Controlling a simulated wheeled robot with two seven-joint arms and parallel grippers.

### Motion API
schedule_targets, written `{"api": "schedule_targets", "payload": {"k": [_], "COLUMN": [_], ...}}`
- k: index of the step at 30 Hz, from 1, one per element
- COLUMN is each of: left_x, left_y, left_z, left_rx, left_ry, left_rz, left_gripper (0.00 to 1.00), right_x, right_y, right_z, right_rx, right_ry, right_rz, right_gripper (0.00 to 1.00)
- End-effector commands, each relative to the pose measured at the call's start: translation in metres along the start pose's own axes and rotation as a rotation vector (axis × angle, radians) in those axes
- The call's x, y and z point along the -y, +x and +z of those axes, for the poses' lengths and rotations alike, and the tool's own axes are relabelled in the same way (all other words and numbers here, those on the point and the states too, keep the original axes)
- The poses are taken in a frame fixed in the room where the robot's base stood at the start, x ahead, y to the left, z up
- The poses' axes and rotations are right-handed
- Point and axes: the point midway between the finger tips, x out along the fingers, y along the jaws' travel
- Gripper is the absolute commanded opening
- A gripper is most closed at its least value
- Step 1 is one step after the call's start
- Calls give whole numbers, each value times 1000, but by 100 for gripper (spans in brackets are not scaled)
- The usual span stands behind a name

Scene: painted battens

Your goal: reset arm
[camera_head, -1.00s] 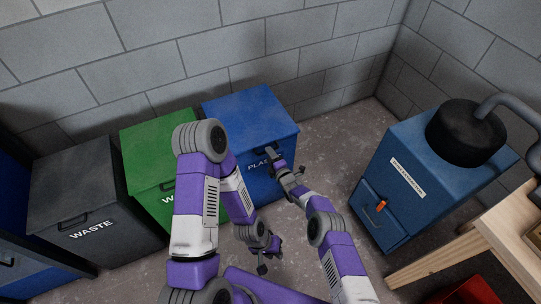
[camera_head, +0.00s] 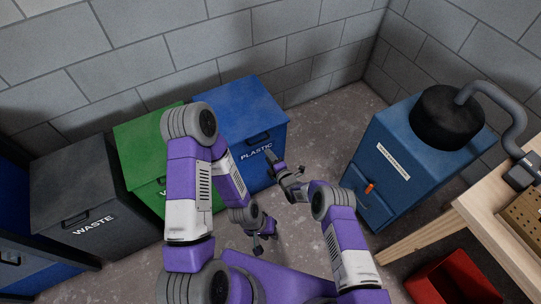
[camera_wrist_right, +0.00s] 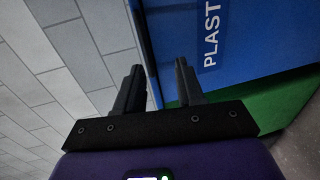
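My right gripper (camera_head: 286,163) hangs in front of the blue plastic bin (camera_head: 240,108) in the head view. In the right wrist view its two fingers (camera_wrist_right: 159,68) stand apart with nothing between them. The bin's blue face with its lettering (camera_wrist_right: 211,35) lies beyond the fingers; I cannot tell the exact gap. My left gripper (camera_head: 265,244) hangs low over the floor, below the right one. Its fingers look spread and nothing shows between them, though it is small in view.
A green bin (camera_head: 148,143) and a grey waste bin (camera_head: 85,185) stand left of the blue bin. A blue cabinet (camera_head: 388,165) with a black drum (camera_head: 447,117) stands right. A wooden bench (camera_head: 492,215) and red box (camera_head: 452,280) are at lower right. Floor between blue bin and cabinet is clear.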

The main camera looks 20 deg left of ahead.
Motion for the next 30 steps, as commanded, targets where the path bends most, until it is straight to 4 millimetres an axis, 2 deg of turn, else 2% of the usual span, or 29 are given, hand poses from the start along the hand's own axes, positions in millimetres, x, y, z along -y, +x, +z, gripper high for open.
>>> {"api": "schedule_targets", "payload": {"k": [22,26,29,30], "left_x": [-1,-1,-1,-1], "left_y": [-2,-2,-2,-2], "left_z": [0,0,0,0], "left_rx": [0,0,0,0], "left_ry": [0,0,0,0], "left_rz": [0,0,0,0], "left_gripper": [26,26,26,26], "right_x": [0,11,27,34], "right_y": [-8,-26,-58,-74], "right_z": [4,27,51,59], "right_rx": [9,65,153,197], "right_ry": [27,203,459,578], "right_rz": [-10,-90,-195,-238], "right_gripper": [38,38,38,38]}}
